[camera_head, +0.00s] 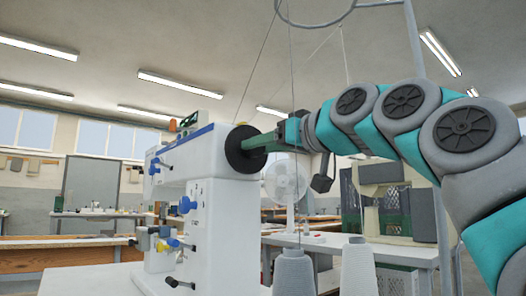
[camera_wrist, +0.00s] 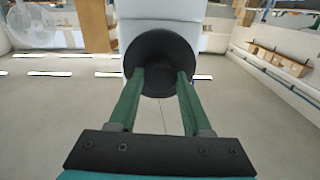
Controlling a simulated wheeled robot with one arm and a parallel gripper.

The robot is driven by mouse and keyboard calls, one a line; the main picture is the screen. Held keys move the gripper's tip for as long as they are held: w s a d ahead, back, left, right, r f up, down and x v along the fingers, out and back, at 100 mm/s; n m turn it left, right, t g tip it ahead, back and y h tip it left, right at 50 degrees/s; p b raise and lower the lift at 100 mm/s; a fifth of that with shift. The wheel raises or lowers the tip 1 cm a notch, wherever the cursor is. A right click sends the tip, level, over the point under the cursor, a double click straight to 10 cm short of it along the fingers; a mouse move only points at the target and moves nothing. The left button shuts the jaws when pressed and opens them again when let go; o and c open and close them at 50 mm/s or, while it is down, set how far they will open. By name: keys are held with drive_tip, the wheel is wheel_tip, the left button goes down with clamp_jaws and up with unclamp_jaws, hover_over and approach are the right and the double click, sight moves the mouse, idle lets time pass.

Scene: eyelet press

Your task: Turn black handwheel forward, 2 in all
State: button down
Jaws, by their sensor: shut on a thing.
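The black handwheel (camera_head: 243,149) is a round black disc on the right end of the white machine (camera_head: 214,185). In the wrist view the handwheel (camera_wrist: 160,58) fills the space ahead of my jaws. My gripper (camera_head: 262,143) reaches it from the right, with long green fingers. In the wrist view my gripper (camera_wrist: 160,82) has one finger on each side of the wheel's lower face, and it is shut on the wheel. The fingertips are partly hidden against the black surface.
Two grey thread cones (camera_head: 294,272) stand in front, with threads rising to a ring overhead (camera_head: 315,20). A white fan (camera_head: 287,180) stands behind my gripper. Blue knobs (camera_head: 187,205) stick out from the machine's front. Workbenches (camera_head: 60,258) stand farther back.

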drive_tip(key=shift+n, duration=0.6)
drive_tip(key=shift+c, duration=1.7)
unclamp_jaws()
drive_tip(key=v, duration=0.7)
drive_tip(key=shift+s+d, duration=0.2)
drive_tip(key=shift+s, duration=0.1)
